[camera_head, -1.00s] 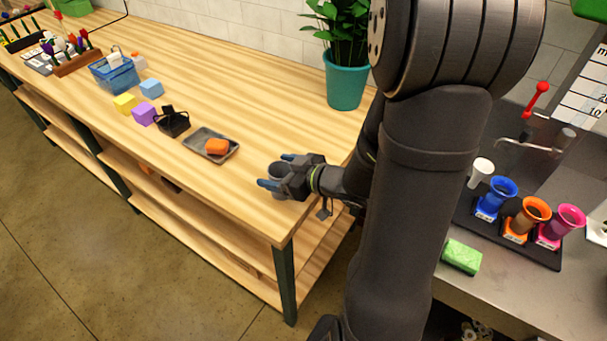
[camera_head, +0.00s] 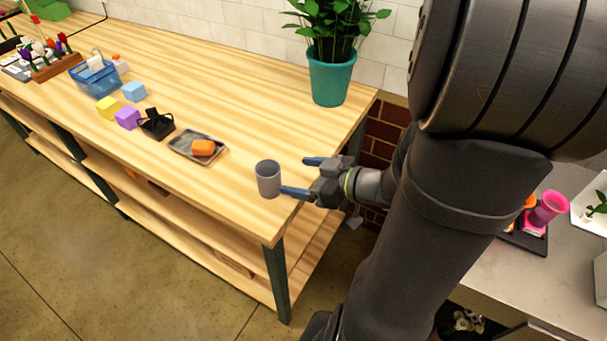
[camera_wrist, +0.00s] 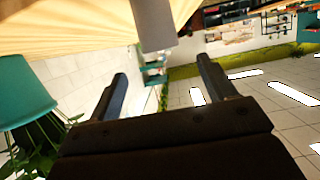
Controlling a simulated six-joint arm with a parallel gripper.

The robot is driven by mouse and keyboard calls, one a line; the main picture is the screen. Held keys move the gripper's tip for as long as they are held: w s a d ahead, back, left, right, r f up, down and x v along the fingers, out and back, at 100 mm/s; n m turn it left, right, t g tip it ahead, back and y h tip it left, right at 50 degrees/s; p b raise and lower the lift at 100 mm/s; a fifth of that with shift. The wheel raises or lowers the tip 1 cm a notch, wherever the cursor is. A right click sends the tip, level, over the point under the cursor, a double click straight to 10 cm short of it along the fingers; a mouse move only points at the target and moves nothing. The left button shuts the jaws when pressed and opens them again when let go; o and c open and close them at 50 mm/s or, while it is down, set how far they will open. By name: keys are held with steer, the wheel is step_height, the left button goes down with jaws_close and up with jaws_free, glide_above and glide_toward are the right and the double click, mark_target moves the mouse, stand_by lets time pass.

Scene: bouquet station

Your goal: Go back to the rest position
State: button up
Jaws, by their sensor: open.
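My gripper (camera_head: 298,176) is open and empty near the right end of the wooden table (camera_head: 240,110). Its two blue-grey fingers point left in the head view. A grey cup (camera_head: 268,180) stands upright on the table just left of the fingertips, not between the fingers. In the wrist view my gripper (camera_wrist: 160,88) shows its two fingers spread apart, with the grey cup (camera_wrist: 154,24) beyond them at the top. I cannot tell in the head view whether the nearer fingertip touches the cup.
A potted plant in a teal pot (camera_head: 329,78) stands at the table's back right. A metal tray (camera_head: 186,143) with an orange block (camera_head: 203,147) lies left of the cup. A black basket (camera_head: 157,124), coloured cubes and a blue basket (camera_head: 94,80) are farther left.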

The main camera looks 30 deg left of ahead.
mark_target(259, 170)
steer(key=shift+a, duration=0.15)
stand_by(0.4)
steer(key=x, duration=1.1)
steer(key=shift+a+f, duration=0.15)
steer(key=shift+a, duration=0.1)
steer(key=shift+a+f, duration=0.15)
steer(key=shift+f, duration=0.05)
steer(key=shift+r, duration=0.1)
